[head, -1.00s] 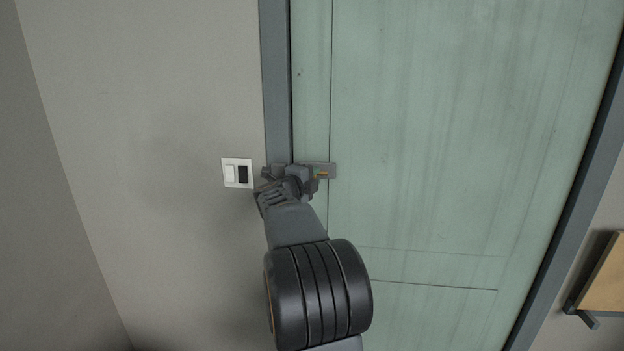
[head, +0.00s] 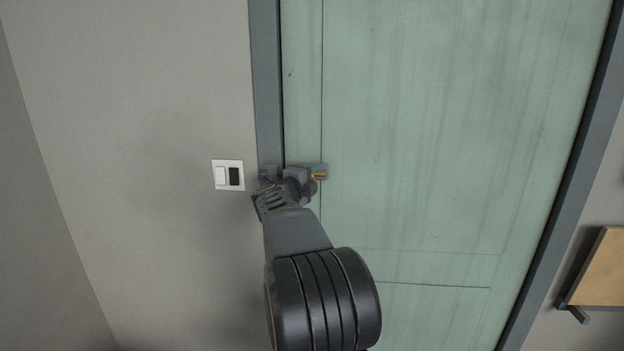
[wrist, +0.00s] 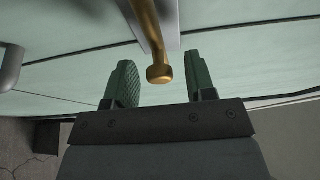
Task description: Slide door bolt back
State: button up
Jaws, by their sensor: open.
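The brass door bolt (wrist: 145,22) runs down from the top of the wrist view, with its round-ended knob (wrist: 159,74) hanging toward me. A small bit of the bolt (head: 318,175) also shows in the head view, at the left edge of the green door (head: 430,130). My gripper (wrist: 159,82) is open, with one green ribbed finger on each side of the knob in the picture. A gap shows between the knob and both fingers; I cannot tell how deep the knob sits between them. In the head view my wrist hides most of the bolt and the fingers.
The grey door frame (head: 266,90) runs beside the bolt, with a switch plate (head: 228,175) on the wall to its left. A wooden panel on a bracket (head: 600,270) is at the far right. A grey curved bar (wrist: 12,66) shows at the wrist view's left edge.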

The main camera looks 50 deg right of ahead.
jog(key=b+v, duration=0.3)
jog(key=v, duration=1)
jog(key=shift+w+a+f, duration=0.1)
jog(key=shift+a, duration=0.05)
